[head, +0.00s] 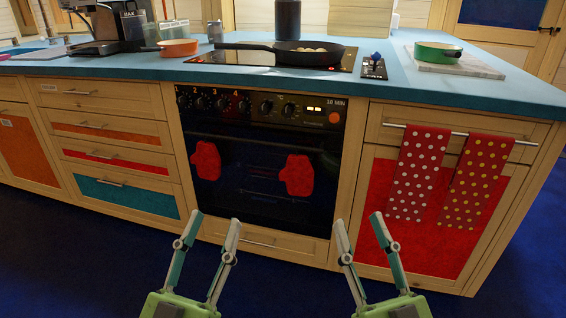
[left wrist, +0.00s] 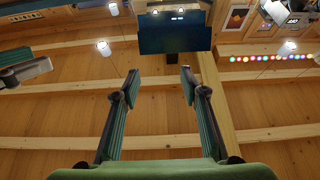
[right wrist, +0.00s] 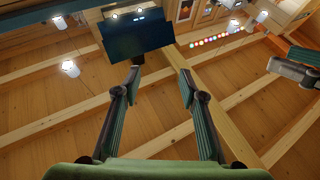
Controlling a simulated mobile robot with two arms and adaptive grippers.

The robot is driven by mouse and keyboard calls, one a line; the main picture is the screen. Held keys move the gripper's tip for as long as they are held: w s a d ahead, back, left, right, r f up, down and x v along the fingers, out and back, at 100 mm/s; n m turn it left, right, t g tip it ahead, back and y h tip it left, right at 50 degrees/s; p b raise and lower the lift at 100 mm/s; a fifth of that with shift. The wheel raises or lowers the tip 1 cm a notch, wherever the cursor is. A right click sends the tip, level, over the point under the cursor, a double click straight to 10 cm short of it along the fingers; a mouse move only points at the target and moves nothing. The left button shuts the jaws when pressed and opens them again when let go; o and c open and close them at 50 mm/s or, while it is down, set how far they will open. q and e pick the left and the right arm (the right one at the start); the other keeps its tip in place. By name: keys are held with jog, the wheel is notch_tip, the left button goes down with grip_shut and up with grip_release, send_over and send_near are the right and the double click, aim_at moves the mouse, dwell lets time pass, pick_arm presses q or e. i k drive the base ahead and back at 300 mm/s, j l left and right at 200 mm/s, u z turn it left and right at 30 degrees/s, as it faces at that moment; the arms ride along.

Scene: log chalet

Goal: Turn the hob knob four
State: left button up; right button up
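The black oven front (head: 262,150) has a control strip along its top with several dark knobs. The numbers 1 to 4 are printed above the left knobs, the 4 in red. Knob four (head: 243,106) is dark and small; its setting is too small to read. My left gripper (head: 215,217) is open and empty, below and in front of the oven. My right gripper (head: 358,219) is open and empty, lower right of the oven. Neither touches a knob. In the left wrist view my left gripper (left wrist: 158,74) points at the ceiling; the right wrist view shows my right gripper (right wrist: 158,72) likewise.
Red oven mitts (head: 206,161) hang on the oven door. Polka-dot towels (head: 418,172) hang on a rail at the right. A black pan (head: 290,54) stands on the hob above. The floor in front is clear.

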aim_at(242, 107)
jog(key=i+l+u, duration=0.1)
jog(key=i+l, duration=0.2)
jog(key=i, duration=0.2)
jog(key=i+l, duration=0.3)
jog(key=i, duration=0.2)
jog(key=u, duration=0.05)
